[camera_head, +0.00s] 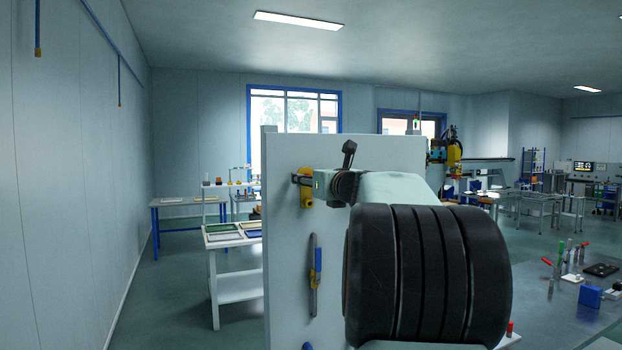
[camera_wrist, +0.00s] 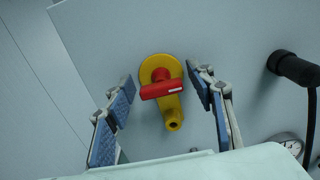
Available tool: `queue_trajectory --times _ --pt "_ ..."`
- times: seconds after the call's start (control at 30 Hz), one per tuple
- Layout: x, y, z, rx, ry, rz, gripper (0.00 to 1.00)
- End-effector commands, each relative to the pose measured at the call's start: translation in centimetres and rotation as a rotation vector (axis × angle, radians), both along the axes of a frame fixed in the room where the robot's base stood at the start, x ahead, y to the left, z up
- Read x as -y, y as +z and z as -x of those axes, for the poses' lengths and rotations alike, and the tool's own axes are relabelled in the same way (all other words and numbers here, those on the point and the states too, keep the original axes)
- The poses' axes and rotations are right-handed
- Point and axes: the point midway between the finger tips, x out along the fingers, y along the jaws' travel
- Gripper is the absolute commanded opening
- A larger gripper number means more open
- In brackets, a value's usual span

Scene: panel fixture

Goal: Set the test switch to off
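The test switch appears to be the red handle (camera_wrist: 161,89) on a yellow body (camera_wrist: 172,112), mounted on a pale upright panel (camera_wrist: 225,40). In the wrist view the handle's bar lies roughly crosswise, tilted slightly up to the right. I see no readable on or off marks. My gripper (camera_wrist: 160,82) is open, with one blue-padded finger on each side of the switch and visible gaps to the handle. In the head view the yellow body (camera_head: 307,201) shows at the panel's left part, partly hidden by my gripper (camera_head: 302,181). My arm covers much of the panel.
A black cylindrical part (camera_wrist: 296,70) with a cable and a round gauge (camera_wrist: 292,146) are right of the switch. A metal table (camera_head: 540,318) with small items stands at right.

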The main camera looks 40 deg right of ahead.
Motion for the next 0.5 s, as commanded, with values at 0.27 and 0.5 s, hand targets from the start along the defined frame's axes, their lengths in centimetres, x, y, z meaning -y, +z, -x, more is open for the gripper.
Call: queue_trajectory --times 0.27,0.5 --pt "-0.01 0.00 0.03 0.000 0.000 0.000 0.17" --pt "-0.02 -0.05 0.03 -0.002 0.000 0.009 0.10"
